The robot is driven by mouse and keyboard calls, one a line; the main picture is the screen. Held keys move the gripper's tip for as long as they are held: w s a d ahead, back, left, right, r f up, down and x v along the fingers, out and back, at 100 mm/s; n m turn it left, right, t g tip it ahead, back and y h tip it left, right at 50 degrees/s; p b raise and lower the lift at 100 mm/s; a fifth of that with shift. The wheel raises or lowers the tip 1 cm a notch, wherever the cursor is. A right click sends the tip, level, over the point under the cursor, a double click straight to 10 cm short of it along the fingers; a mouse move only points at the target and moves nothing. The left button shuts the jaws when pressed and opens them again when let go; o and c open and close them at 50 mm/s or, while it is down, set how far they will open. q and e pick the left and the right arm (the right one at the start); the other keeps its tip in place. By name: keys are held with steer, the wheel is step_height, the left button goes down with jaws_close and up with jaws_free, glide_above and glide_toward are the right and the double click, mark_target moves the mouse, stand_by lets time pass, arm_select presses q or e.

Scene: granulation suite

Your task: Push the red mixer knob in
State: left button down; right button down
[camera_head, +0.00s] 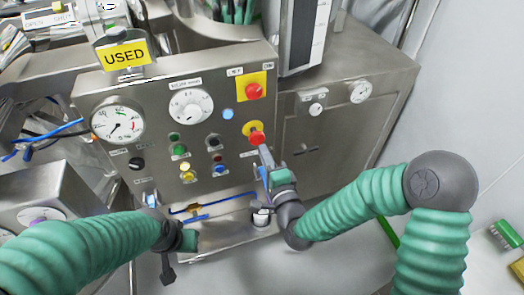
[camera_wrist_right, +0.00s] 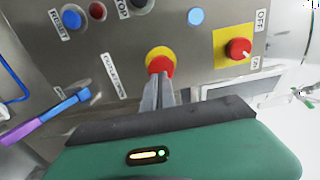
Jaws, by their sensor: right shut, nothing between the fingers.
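A red knob (camera_head: 256,138) on a round yellow collar sits low on the right of the steel control panel (camera_head: 215,125). In the right wrist view, the same red knob (camera_wrist_right: 160,66) is straight ahead of the fingers. My right gripper (camera_head: 265,152) is shut and empty, with its fingertips (camera_wrist_right: 158,84) at the knob's lower edge; I cannot tell if they touch it. A second red knob (camera_head: 253,90), on a yellow square, sits above and also shows at right in the wrist view (camera_wrist_right: 238,48). My left gripper (camera_head: 150,200) is by the panel's lower left; its jaws are unclear.
The panel carries a gauge (camera_head: 118,120), a white dial (camera_head: 190,106), a blue button (camera_head: 228,114) and several smaller buttons. A yellow USED sign (camera_head: 124,55) stands above. A steel cabinet (camera_head: 345,140) is at right. A steel tray (camera_head: 230,230) lies below the panel.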

mark_target(259, 138)
steer(key=x, duration=0.2)
steer(key=shift+w, duration=0.3)
arm_select(q)
steer(key=shift+r, duration=0.4)
arm_select(e)
steer(key=shift+w+a+f, duration=0.1)
steer(key=shift+w+a, duration=0.1)
steer(key=shift+w, duration=0.2)
arm_select(q)
steer(key=shift+s+d+f, duration=0.15)
steer(key=shift+s+d, duration=0.1)
steer(key=shift+s, duration=0.3)
arm_select(e)
steer(key=shift+w+r, duration=0.25)
steer(key=shift+r, duration=0.25)
steer(key=shift+s, duration=0.1)
